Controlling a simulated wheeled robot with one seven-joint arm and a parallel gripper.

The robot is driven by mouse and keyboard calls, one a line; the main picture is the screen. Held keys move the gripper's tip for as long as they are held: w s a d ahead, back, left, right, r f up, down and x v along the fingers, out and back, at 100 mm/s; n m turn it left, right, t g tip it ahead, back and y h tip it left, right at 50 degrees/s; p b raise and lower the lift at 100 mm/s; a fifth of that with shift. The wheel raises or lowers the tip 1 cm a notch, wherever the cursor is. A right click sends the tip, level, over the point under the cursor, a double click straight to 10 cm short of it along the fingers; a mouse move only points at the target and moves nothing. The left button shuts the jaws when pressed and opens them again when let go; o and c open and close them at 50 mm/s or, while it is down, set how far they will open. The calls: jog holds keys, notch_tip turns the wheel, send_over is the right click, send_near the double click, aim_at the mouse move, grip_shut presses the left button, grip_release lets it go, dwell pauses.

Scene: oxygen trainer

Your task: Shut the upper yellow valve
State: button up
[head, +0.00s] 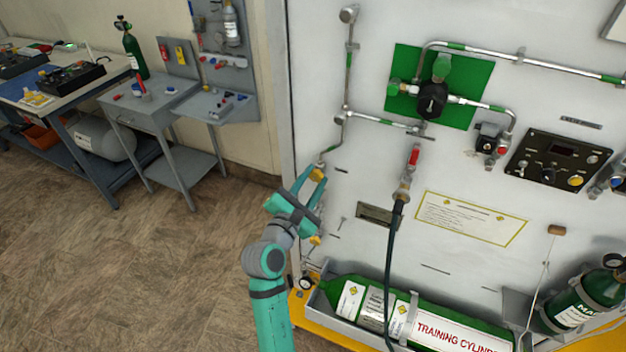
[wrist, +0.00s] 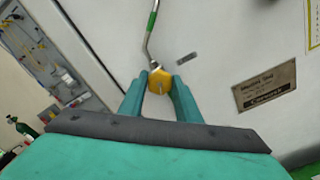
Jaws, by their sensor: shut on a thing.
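The upper yellow valve (head: 318,174) sits on the white panel at the lower end of a thin metal pipe. In the wrist view the yellow valve (wrist: 158,80) is between the two teal fingers of my gripper (wrist: 159,84), with one finger on each side. In the head view my gripper (head: 312,184) reaches the panel's left part and is shut on this valve. A lower yellow part (head: 315,240) shows just below my gripper. The fingers and wrist hide part of the panel around the valve.
A metal nameplate (head: 376,214) is fixed right of my gripper. A dark hose (head: 392,260) hangs from a red-handled fitting (head: 413,157). A green training cylinder (head: 430,325) lies in a tray below. The floor to the left is clear up to the workbenches (head: 165,100).

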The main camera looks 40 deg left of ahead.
jog(key=m, duration=0.4)
jog(key=shift+d+m, duration=0.1)
jog(key=shift+m, duration=0.2)
jog(key=m, duration=0.3)
jog(key=shift+f+m, duration=0.1)
jog(key=shift+m, duration=0.3)
jog(key=m, duration=0.4)
jog(key=shift+f, duration=0.1)
jog(key=m, duration=1.1)
jog(key=shift+f, duration=0.1)
jog(key=m, duration=0.3)
jog(key=shift+m, duration=0.4)
jog(key=shift+s+a+m, duration=0.1)
jog(key=shift+a+m, duration=0.1)
jog(key=shift+m, duration=1.9)
